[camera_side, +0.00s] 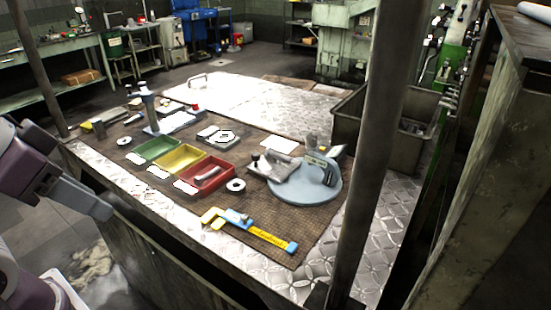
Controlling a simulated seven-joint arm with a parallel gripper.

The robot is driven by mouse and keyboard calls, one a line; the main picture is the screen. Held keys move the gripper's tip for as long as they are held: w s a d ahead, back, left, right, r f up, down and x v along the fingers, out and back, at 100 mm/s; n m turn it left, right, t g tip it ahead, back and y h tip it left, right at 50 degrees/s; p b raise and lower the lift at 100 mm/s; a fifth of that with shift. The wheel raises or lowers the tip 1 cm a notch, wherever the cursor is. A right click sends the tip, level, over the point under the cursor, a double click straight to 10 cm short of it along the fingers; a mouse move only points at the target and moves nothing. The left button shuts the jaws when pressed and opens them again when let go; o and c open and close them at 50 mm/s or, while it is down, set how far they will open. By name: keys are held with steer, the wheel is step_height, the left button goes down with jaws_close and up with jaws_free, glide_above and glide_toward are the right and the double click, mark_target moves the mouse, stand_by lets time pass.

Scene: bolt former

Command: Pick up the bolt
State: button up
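A grey rod-like piece that looks like the bolt (209,175) lies slanted in the red tray (222,187), at the right end of a row of three trays. It is small in the picture, so its head and thread cannot be made out. Parts of my arm show at the left edge, off the near left side of the table. A grey end piece (88,202) there may be my gripper; no separate fingers can be made out. It is well apart from the red tray.
Yellow (181,158) and green (156,147) trays adjoin the red one. A blue-and-yellow caliper (252,230) lies in front. A round pale-blue base with a metal fixture (309,189) stands right. An upright tool (149,108) stands behind the green tray. A dark post (367,150) crosses the foreground.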

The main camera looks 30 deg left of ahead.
steer(key=shift+o, duration=0.4)
steer(key=o, duration=1.2)
steer(key=shift+o, duration=0.2)
steer(key=w+a+n+g+y, duration=0.1)
steer(key=w+a+n+y, duration=0.45)
steer(key=w+a, duration=1.6)
steer(key=w+a+f+n+g+y, duration=0.1)
steer(key=w+a+f+y, duration=0.3)
steer(key=w+a, duration=0.55)
steer(key=m+t+h, duration=0.1)
steer(key=m+h, duration=0.6)
steer(key=h, duration=0.3)
glide_toward(279, 154)
steer(key=shift+w+f+n+y, duration=0.25)
steer(key=shift+w+f, duration=0.2)
steer(key=shift+f, duration=0.15)
steer(key=x, duration=0.7)
steer(key=shift+s+d, duration=0.15)
steer(key=shift+d, duration=0.05)
